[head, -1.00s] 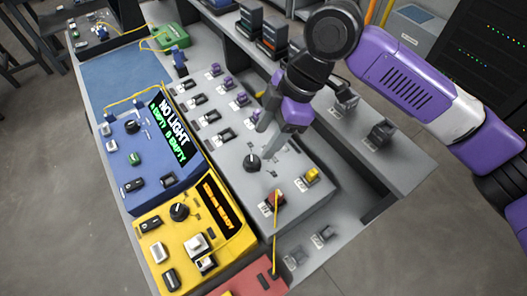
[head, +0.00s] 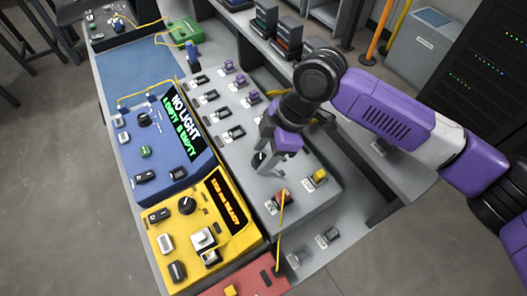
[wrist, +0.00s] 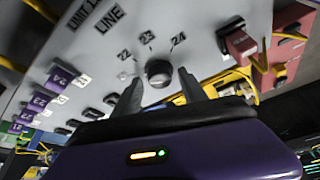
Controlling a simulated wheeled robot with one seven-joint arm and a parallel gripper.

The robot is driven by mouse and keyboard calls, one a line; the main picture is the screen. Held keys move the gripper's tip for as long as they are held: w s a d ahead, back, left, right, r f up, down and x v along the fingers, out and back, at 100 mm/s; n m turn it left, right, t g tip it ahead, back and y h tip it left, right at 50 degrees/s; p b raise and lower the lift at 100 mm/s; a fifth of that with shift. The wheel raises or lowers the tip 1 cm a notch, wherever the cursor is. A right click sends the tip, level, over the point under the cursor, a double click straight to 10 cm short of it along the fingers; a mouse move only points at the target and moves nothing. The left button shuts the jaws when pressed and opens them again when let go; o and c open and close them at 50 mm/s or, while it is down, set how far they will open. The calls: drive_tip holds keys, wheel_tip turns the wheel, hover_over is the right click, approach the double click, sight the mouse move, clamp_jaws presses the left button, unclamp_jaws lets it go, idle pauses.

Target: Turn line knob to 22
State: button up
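The line knob (wrist: 158,72) is a dark round knob on the grey panel (wrist: 75,62), below the word LINE and the marks 22, 23 and 24 in the wrist view. I cannot tell which mark it points to. My gripper (wrist: 160,78) is open, with one fingertip at each side of the knob and gaps between them and it. In the head view my gripper (head: 263,161) is down over the panel, and its fingers partly hide the knob (head: 257,160).
A red switch (head: 283,195) and a yellow one (head: 319,176) stand near the knob. Several purple-topped switches (head: 252,97) line the panel. A blue box (head: 165,165) with a NO LIGHT display and a yellow box (head: 217,235) stand to the left. A yellow cable (head: 280,235) hangs by the red switch.

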clamp_jaws()
drive_tip(key=shift+r, duration=0.1)
drive_tip(key=m+p, duration=0.1)
drive_tip(key=m+t+p, duration=0.1)
drive_tip(key=m, duration=0.1)
drive_tip(key=shift+s+r, duration=0.1)
drive_tip(key=shift+s, duration=0.1)
drive_tip(key=shift+m+t+p, duration=1)
drive_tip(key=shift+m+p, duration=0.35)
drive_tip(key=shift+m, duration=0.95)
drive_tip(key=shift+o, duration=1.1)
unclamp_jaws()
